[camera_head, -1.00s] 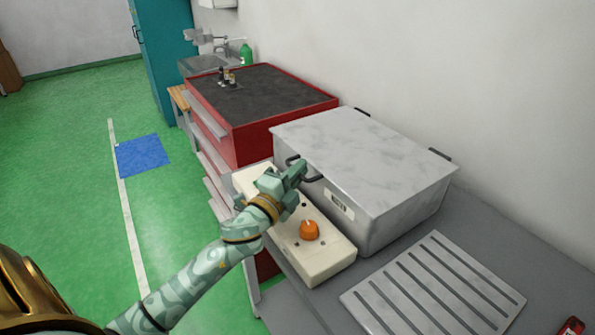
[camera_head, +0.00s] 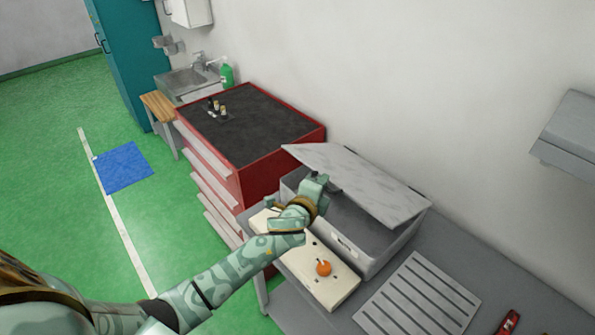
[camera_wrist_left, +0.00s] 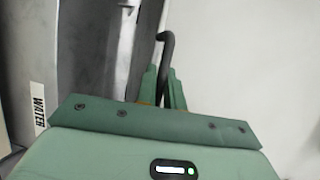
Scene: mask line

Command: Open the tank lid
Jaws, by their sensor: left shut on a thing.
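The grey tank (camera_head: 377,267) stands on the bench against the wall. Its mottled grey lid (camera_head: 360,182) is tilted, with the front edge raised and the back edge low by the wall. The dark inside shows through the gap. My left gripper (camera_head: 324,183) is at the lid's raised front edge, shut on the dark lid handle. In the left wrist view, the dark handle (camera_wrist_left: 166,48) comes up between the green fingers (camera_wrist_left: 163,92). The tank's WATER label (camera_wrist_left: 38,103) shows at the left there. My right gripper is not in view.
A cream control box (camera_head: 330,287) with an orange knob (camera_head: 323,268) lies in front of the tank, under my left forearm. A slotted grey plate (camera_head: 418,300) lies to the right. A red cabinet (camera_head: 262,180) stands left of the tank. A grey wall unit (camera_head: 575,135) hangs at right.

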